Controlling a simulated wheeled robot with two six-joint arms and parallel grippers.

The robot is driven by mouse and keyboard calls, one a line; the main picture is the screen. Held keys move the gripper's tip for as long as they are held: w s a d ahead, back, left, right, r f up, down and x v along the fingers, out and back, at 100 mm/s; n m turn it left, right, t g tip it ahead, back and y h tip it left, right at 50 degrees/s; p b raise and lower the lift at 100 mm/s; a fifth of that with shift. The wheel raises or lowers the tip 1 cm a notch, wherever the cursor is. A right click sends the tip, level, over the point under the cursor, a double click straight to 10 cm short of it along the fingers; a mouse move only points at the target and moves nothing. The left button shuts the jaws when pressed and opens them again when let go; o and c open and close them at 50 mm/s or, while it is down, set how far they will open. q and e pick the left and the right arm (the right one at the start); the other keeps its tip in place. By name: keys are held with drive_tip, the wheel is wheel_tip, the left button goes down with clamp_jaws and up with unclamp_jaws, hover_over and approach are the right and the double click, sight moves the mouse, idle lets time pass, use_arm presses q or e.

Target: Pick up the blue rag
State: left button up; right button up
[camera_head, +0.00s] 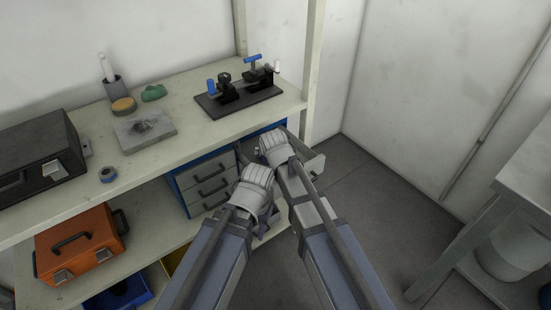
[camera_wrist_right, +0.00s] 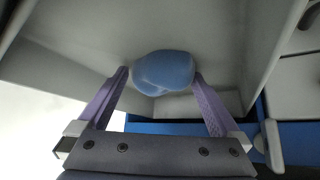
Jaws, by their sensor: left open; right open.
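The blue rag (camera_wrist_right: 163,68) shows in the right wrist view as a rounded, bunched lump in a pale, walled space that looks like an open drawer. My right gripper (camera_wrist_right: 161,78) is open, with its two purple fingers reaching to either side of the rag. Whether they touch it I cannot tell. In the head view the rag is hidden and the right gripper's fingers are hidden behind my wrist, near the blue drawer cabinet (camera_head: 204,183). My left gripper (camera_head: 263,223) is open and looks empty, mostly hidden under its wrist, in front of the cabinet.
An orange toolbox (camera_head: 80,243) sits on the lower shelf.

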drive_tip(key=shift+w+f, duration=0.1)
drive_tip(key=shift+f, duration=0.05)
drive_tip(key=shift+a, duration=0.1)
drive_tip(key=c, duration=1)
drive_tip(key=shift+o, duration=0.2)
drive_tip(key=shift+r, duration=0.2)
